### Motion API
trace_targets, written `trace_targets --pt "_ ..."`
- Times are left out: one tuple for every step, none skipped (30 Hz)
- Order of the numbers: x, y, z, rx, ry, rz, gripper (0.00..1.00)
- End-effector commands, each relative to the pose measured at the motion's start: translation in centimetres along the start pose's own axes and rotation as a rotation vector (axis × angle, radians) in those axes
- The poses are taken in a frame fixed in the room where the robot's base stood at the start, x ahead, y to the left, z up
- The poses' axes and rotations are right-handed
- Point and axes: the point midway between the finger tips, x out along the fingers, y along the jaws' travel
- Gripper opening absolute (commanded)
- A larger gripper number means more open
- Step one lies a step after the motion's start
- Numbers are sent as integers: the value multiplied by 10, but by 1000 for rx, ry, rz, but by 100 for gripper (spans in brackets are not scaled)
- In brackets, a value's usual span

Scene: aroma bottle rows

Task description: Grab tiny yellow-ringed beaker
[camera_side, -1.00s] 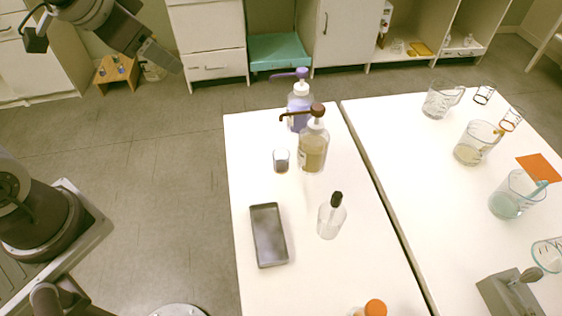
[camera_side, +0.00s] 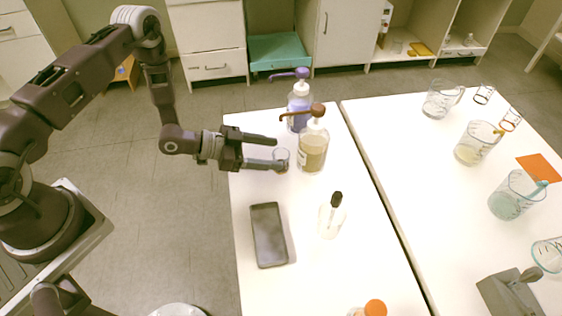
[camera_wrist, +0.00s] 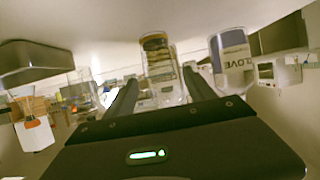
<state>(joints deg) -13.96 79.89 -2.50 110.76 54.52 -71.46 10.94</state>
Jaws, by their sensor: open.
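The tiny glass beaker (camera_side: 282,155) stands on the left table, just in front of the amber pump bottle. My gripper (camera_side: 277,154) has come in low from the left, with its two fingers apart. One finger is on the far side of the beaker and the other overlaps its near side. In the wrist view, which looks upside down, the beaker (camera_wrist: 161,90) shows between the fingertips (camera_wrist: 160,80), with yellow and dark bands visible there. I cannot tell whether the bands are on the beaker or seen through it. Contact with the fingers is unclear.
The amber pump bottle (camera_side: 312,152) and purple pump bottle (camera_side: 298,118) stand close behind. A black-capped clear bottle (camera_side: 331,220), a dark flat tray-like object (camera_side: 268,235) and an orange cap (camera_side: 375,308) are nearer. Several larger beakers stand on the right table (camera_side: 420,170).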

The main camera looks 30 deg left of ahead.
Motion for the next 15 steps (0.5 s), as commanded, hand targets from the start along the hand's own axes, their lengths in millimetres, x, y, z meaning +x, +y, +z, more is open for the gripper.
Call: trace_targets --pt "11 -1 2 2 1 2 63" --pt "17 -1 3 3 1 2 63" --pt "23 -1 3 2 1 2 63" --pt "28 -2 3 1 0 2 63" --pt "31 -2 2 2 0 1 63" --pt "34 -2 2 1 0 0 63" --pt "35 -2 2 0 0 0 63" --pt "36 -2 2 0 0 0 63" --pt "36 -2 2 -1 -1 -1 63" --pt "36 -2 2 -1 -1 -1 63" --pt "36 -2 2 -1 -1 -1 63" --pt "36 -2 2 -1 -1 -1 63" --pt "36 -2 2 -1 -1 -1 61" --pt "36 -2 2 -1 -1 -1 55" --pt "35 -2 2 -1 -1 -1 48"
